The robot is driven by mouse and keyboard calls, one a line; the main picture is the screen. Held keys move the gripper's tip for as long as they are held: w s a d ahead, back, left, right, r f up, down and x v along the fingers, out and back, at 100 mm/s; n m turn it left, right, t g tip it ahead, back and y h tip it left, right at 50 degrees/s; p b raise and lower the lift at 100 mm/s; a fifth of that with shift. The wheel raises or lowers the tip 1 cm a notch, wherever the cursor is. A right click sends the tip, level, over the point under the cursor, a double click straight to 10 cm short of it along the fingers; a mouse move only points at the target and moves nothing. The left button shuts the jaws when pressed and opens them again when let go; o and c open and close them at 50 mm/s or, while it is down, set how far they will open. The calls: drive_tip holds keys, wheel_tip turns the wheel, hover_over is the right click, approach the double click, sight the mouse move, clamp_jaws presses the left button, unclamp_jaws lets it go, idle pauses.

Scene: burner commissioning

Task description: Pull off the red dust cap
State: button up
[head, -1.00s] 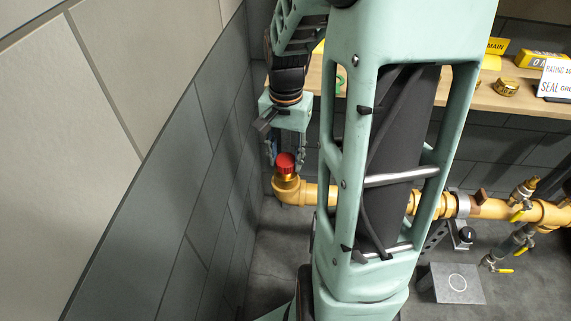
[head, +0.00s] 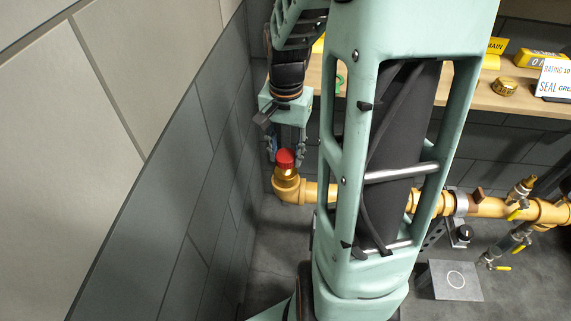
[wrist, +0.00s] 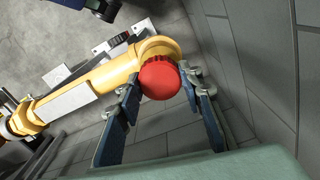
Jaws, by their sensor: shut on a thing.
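The red dust cap (head: 285,158) sits at the upturned end of the yellow pipe elbow (head: 288,190), with a brass-coloured fitting (head: 287,172) just under it. It looks a little tilted. In the wrist view the round red cap (wrist: 160,79) lies between the two blue fingers of my gripper (wrist: 162,76), with a fingertip on each side. My gripper (head: 285,156) comes down from above and is shut on the cap. Whether the cap is clear of the fitting cannot be told, as the wrist view sees it from above.
The yellow pipe (head: 486,207) runs right to valves with yellow handles (head: 518,214). A wooden shelf (head: 460,95) with signs and a brass nut (head: 504,87) is behind. Grey tiled wall (head: 190,190) stands close on the left. A grey block (head: 455,281) lies on the floor.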

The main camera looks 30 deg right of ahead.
sight(285, 155)
drive_tip(key=shift+r+p, duration=1.55)
drive_tip(key=shift+r, duration=0.45)
drive_tip(key=shift+a+f, duration=0.1)
